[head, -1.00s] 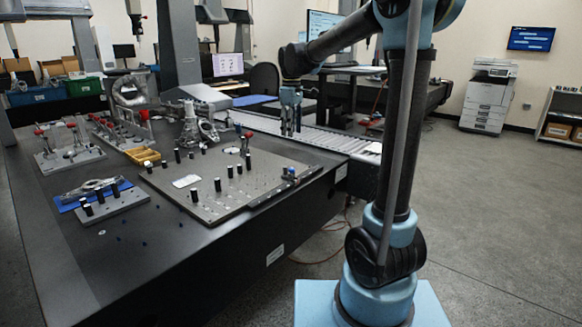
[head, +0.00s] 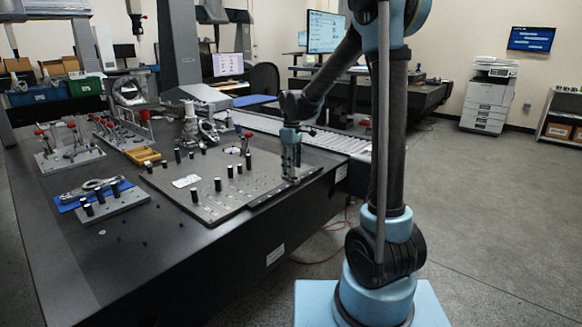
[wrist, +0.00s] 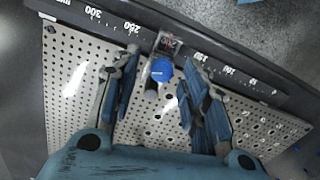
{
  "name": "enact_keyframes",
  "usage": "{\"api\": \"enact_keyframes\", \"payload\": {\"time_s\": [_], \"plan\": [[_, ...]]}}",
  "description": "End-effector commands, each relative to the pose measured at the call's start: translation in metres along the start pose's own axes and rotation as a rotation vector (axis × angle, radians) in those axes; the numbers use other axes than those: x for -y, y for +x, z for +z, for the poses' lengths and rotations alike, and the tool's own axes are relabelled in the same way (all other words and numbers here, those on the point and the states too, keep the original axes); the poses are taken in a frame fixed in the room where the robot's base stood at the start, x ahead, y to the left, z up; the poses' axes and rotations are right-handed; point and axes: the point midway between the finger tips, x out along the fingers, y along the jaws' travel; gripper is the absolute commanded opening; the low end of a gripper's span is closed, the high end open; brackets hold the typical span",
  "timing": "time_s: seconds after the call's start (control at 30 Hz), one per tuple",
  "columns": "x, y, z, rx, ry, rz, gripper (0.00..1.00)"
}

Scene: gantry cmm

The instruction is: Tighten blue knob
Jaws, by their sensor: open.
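The blue knob (wrist: 161,71) sits on a small clamp at the edge of the perforated metal plate (wrist: 75,110). In the wrist view my gripper (wrist: 163,63) is open, with one finger on each side of the knob and visible gaps between. In the head view my gripper (head: 291,177) points down over the right corner of the plate (head: 215,212) and hides the knob. How high the fingertips are relative to the knob is hard to tell.
A numbered scale bar (wrist: 230,72) runs along the plate edge beside the clamp. Several black posts (head: 217,184) and a red-topped one (head: 248,136) stand on the plate. A yellow tray (head: 143,155) and other fixtures sit on the dark table (head: 150,275).

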Motion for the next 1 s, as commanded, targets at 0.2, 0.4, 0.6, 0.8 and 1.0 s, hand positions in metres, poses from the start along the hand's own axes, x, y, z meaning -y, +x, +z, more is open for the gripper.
{"api": "enact_keyframes", "payload": {"time_s": [0.2,0.4,0.6,0.8,1.0], "plan": [[0.0001,0.0055,0.0002,0.000,0.000,0.000,0.41],[0.0000,0.0054,0.0002,0.000,0.000,0.000,0.37],[0.0000,0.0053,0.0002,0.000,0.000,0.000,0.00],[-0.0001,0.0052,0.0000,0.000,0.018,0.000,0.00],[-0.0002,0.0052,-0.0001,-0.001,0.156,0.000,0.00]]}}
